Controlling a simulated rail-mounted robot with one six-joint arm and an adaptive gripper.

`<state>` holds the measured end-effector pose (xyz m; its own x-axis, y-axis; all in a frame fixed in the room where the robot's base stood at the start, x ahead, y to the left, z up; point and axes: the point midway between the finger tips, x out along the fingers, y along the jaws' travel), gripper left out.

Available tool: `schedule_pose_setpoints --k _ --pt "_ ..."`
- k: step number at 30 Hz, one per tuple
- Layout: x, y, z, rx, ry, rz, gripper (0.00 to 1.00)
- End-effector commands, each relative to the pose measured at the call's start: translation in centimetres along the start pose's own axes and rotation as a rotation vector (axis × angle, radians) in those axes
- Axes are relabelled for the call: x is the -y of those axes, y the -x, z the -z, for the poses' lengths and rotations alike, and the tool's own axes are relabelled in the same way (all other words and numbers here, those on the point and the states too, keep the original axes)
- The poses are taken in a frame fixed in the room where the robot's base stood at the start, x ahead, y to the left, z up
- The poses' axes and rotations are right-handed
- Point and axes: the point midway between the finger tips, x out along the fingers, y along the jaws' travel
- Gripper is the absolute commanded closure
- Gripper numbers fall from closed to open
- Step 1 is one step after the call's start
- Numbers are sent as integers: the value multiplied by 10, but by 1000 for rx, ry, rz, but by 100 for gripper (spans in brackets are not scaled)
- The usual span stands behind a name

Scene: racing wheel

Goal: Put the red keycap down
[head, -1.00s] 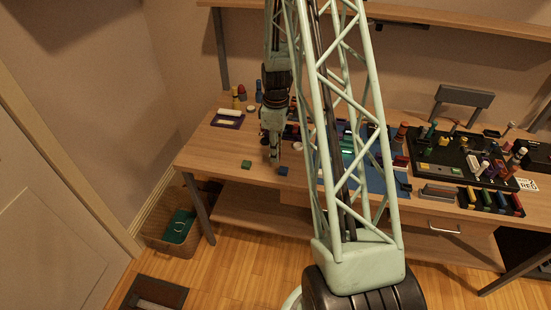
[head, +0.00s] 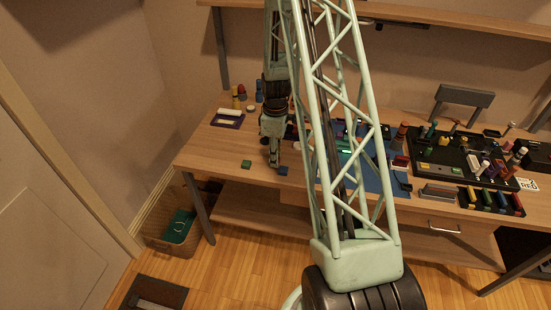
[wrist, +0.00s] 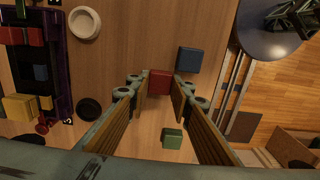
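The red keycap (wrist: 160,82) is a small red block between my two fingertips in the wrist view. My gripper (wrist: 161,84) has a finger against each side of it and appears shut on it. In the head view my gripper (head: 274,163) points down over the front left part of the table (head: 218,148). The red keycap cannot be made out there. I cannot tell whether its underside touches the tabletop.
A blue block (wrist: 190,60) lies close beside the red keycap, and a green block (wrist: 172,138) lies a little apart. A white round dish (wrist: 84,22), a black disc (wrist: 89,108) and a dark tray (wrist: 57,75) are left. Bare wood lies between.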

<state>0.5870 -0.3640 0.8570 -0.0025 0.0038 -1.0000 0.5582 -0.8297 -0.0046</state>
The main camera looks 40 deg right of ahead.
Motion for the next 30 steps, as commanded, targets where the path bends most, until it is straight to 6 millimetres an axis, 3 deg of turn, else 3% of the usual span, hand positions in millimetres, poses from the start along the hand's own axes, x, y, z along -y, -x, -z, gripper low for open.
schedule_pose_setpoints --k 6,22,30 --pt "0 -1 0 0 0 0 66" --pt "0 2 0 0 0 0 66" --pt "0 21 0 0 0 -1 66"
